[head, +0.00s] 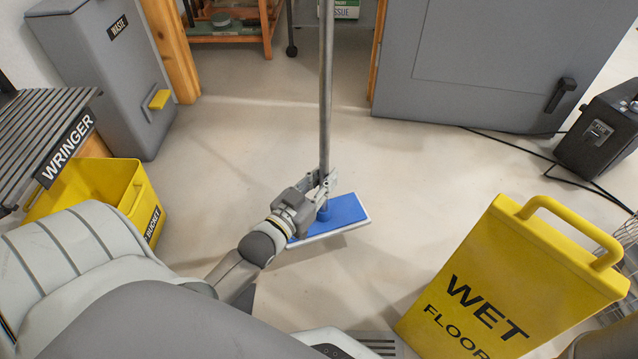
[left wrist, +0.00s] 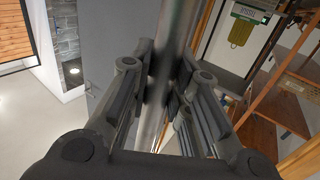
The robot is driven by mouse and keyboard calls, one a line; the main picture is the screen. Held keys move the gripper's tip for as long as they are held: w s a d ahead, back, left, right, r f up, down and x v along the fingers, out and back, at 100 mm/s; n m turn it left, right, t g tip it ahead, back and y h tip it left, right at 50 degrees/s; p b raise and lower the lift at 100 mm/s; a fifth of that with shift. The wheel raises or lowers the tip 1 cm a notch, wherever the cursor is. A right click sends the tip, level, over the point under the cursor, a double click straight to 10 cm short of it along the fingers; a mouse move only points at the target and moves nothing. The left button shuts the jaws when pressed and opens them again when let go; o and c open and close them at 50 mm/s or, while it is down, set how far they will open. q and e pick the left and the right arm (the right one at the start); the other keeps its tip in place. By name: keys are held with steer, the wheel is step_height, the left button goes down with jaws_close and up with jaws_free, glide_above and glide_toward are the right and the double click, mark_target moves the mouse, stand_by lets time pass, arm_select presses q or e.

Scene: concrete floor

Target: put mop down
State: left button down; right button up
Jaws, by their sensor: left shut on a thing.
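The mop has a long grey metal pole (head: 325,90) and a flat blue head (head: 346,211) with a pale edge. The pole stands near upright in the head view and runs out of the top of the picture. My left gripper (head: 325,183) is shut on the pole low down, just above the blue head. In the left wrist view the pole (left wrist: 172,65) passes between the fingers (left wrist: 165,85). The head is close to the floor; I cannot tell whether it touches. My right gripper is not in view.
A yellow wet floor sign (head: 510,285) stands at the front right. A yellow bucket (head: 135,195) with a wringer (head: 45,140) and a grey waste bin (head: 110,85) are at the left. A black box (head: 600,130) trails cables at the right. Open floor (head: 430,175) lies around the mop.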

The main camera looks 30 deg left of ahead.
arm_select(q)
steer(key=w+a+f+b, duration=0.1)
steer(key=f+b, duration=0.2)
steer(key=w+a+f+b, duration=0.1)
steer(key=f+b, duration=0.2)
steer(key=w+a+f+b, duration=0.1)
steer(key=f+b, duration=0.2)
steer(key=shift+w+a, duration=0.3)
steer(key=shift+a, duration=0.05)
steer(key=shift+r, duration=0.15)
steer(key=c, duration=1.8)
jaws_free()
steer(key=shift+f, duration=0.3)
steer(key=o, duration=0.5)
steer(key=shift+c, duration=0.2)
